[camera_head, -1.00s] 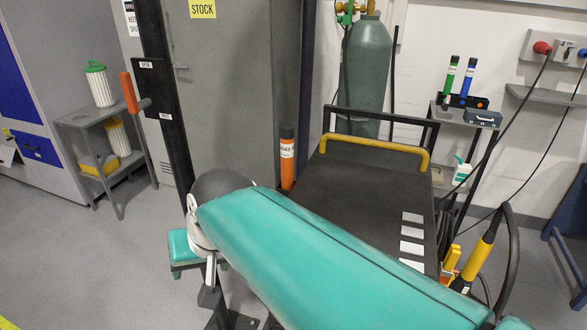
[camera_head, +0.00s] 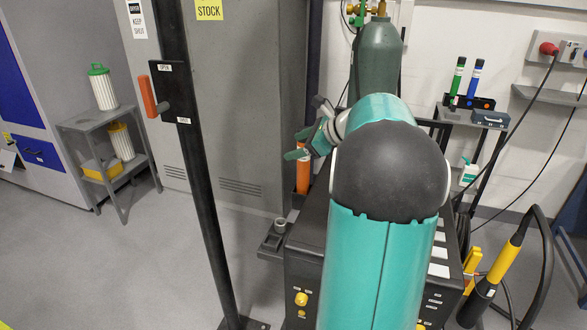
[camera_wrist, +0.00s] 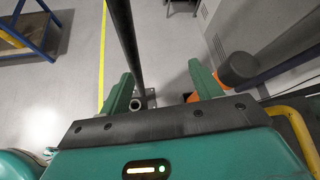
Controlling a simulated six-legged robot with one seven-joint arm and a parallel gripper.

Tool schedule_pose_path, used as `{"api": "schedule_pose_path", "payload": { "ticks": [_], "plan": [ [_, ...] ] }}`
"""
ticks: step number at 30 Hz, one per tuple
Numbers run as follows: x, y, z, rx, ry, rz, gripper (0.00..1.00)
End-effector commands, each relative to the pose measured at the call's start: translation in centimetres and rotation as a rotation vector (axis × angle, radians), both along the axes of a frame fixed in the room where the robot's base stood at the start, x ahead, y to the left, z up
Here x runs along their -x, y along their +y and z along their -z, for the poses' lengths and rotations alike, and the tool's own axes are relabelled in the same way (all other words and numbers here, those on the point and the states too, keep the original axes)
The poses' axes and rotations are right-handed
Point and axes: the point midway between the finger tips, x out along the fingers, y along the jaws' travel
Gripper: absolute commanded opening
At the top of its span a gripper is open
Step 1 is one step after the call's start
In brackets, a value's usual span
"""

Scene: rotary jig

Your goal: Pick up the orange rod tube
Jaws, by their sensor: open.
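The orange rod tube (camera_head: 302,178) stands upright beside the dark cart in the head view. Its top is hidden behind my gripper (camera_head: 300,144), which appears just above it. In the wrist view, my gripper (camera_wrist: 160,80) has its two green fingers wide apart with nothing between them. The tube's dark cap (camera_wrist: 237,68) is just right of the right finger. Bits of its orange body (camera_wrist: 222,82) show behind that finger, so the tube is outside the jaws. Whether the finger touches it I cannot tell.
A small block with a round socket (camera_head: 280,226) is by the cart. A black post (camera_head: 200,180) stands left of it. The cart's yellow handle (camera_wrist: 295,125) is close on the right in the wrist view. Green (camera_head: 458,76) and blue (camera_head: 474,80) tubes stand in a far holder.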

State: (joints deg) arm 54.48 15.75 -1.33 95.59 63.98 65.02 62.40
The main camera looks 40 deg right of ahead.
Motion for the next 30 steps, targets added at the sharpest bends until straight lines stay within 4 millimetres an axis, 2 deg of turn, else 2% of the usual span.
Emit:
{"api": "schedule_pose_path", "payload": {
  "ticks": [1,3,6,9,14,24,30],
  "plan": [
    [0.6,-3.0,0.5,-0.065,-0.016,0.07,0.64],
    [1.3,-6.2,0.8,-0.147,-0.043,0.152,0.64],
    [2.2,-9.5,1.1,-0.235,-0.075,0.234,0.64],
    [2.7,-11.3,1.3,-0.284,-0.095,0.277,0.64],
    [1.5,-11.6,1.9,-0.301,-0.102,0.29,0.64],
    [-4.3,-10.5,4.3,-0.299,-0.101,0.287,0.64],
    [-5.5,-10.4,4.7,-0.297,-0.101,0.289,0.64]
  ]
}}
